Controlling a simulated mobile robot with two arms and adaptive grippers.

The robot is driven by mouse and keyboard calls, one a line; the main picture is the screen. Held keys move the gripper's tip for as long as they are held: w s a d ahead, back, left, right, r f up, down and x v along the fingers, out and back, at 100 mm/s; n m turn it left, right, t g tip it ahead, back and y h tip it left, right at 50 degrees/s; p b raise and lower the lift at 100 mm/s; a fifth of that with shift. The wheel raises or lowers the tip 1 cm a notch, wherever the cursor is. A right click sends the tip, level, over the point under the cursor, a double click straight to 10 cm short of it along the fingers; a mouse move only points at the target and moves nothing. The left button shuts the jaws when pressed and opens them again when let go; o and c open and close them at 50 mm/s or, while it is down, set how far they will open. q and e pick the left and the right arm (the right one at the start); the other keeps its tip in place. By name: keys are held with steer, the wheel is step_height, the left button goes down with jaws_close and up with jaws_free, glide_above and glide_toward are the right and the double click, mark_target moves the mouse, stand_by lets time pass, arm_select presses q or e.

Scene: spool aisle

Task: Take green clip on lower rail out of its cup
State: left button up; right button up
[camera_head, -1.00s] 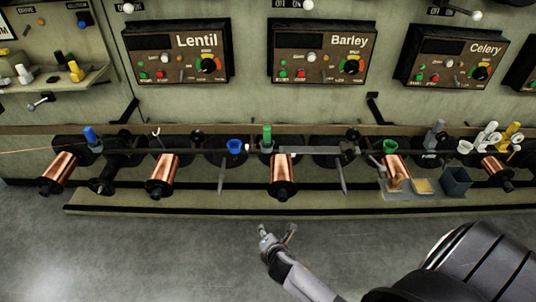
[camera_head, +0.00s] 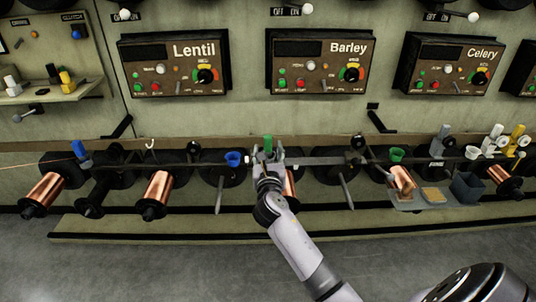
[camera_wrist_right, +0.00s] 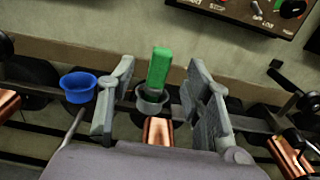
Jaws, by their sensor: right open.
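The green clip (camera_head: 267,143) stands upright on the lower rail below the Barley panel. In the right wrist view the green clip (camera_wrist_right: 159,68) sits in a grey cup (camera_wrist_right: 152,102), its lower end hidden inside. My right gripper (camera_head: 267,156) is at the rail, right in front of the clip. In the right wrist view its two fingers (camera_wrist_right: 157,100) are spread, one on each side of the clip and cup, with gaps to both. Nothing is held. My left gripper is not in view.
An empty blue cup (camera_wrist_right: 79,87) is just left of my gripper. A copper spool (camera_wrist_right: 158,132) lies below the clip. A green cup (camera_head: 396,155) and a grey bin (camera_head: 467,187) are farther right. The Barley panel (camera_head: 318,62) is above. The floor in front is clear.

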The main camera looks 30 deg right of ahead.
mark_target(268, 142)
steer(key=shift+b+x, duration=0.35)
steer(key=shift+x, duration=1.15)
steer(key=x, duration=0.2)
steer(key=b+x, duration=0.1)
steer(key=x, duration=0.1)
steer(key=shift+w+d+f, duration=0.1)
steer(key=shift+d+f, duration=0.05)
steer(key=shift+f, duration=0.1)
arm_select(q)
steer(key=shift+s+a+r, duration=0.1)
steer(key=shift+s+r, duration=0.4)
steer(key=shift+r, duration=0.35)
arm_select(e)
jaws_close()
